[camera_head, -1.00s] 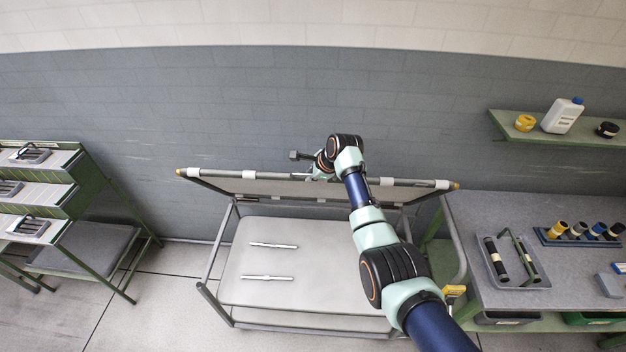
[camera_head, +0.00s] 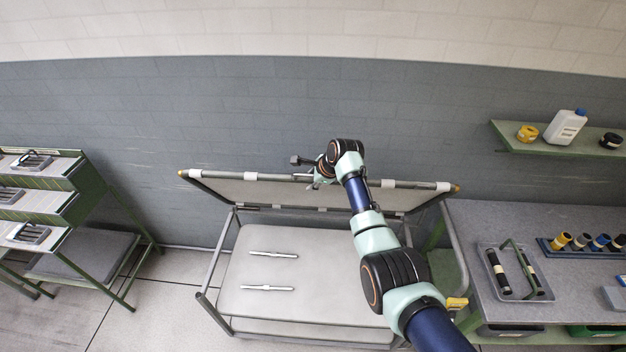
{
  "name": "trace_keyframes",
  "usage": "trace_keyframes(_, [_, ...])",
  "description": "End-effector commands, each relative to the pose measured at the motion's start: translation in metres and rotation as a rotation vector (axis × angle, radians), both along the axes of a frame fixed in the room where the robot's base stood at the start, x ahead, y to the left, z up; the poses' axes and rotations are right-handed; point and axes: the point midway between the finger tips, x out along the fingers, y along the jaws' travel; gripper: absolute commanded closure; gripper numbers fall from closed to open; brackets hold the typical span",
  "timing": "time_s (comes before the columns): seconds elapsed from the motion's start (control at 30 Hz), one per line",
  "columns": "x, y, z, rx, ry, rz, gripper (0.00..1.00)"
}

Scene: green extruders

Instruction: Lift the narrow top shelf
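The narrow top shelf (camera_head: 240,192) is a pale panel with a tubular front bar and orange end caps, on a grey tube-framed cart. It is tilted up at its front, with its underside partly showing. My gripper (camera_head: 312,178) is at the middle of the front bar, touching or very near it. My wrist and the small size hide the fingers, so I cannot tell whether they are closed on the bar.
The cart's lower shelf (camera_head: 237,300) bears two slim silver bars (camera_head: 273,254). A grey workbench (camera_head: 470,235) with a tool tray (camera_head: 513,290) stands right. A stepped green rack (camera_head: 70,200) stands left. Floor between rack and cart is clear.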

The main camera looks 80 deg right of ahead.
Motion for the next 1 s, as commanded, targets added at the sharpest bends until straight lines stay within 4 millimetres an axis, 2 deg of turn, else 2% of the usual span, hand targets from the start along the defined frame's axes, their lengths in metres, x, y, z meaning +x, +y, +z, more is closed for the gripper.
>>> trace_keyframes(0.17, [-0.001,0.001,0.003,0.000,-0.001,0.000,0.61])
trace_keyframes(0.27, [-0.006,0.005,0.012,-0.002,-0.001,0.000,0.61])
trace_keyframes(0.37, [-0.015,0.012,0.029,-0.004,-0.002,-0.001,0.61])
trace_keyframes(0.5, [-0.030,0.026,0.061,-0.004,-0.002,-0.001,0.61])
trace_keyframes(0.7, [-0.046,0.040,0.092,-0.002,0.000,-0.001,0.61])
trace_keyframes(1.0, [-0.050,0.045,0.100,0.000,0.000,0.000,0.61])
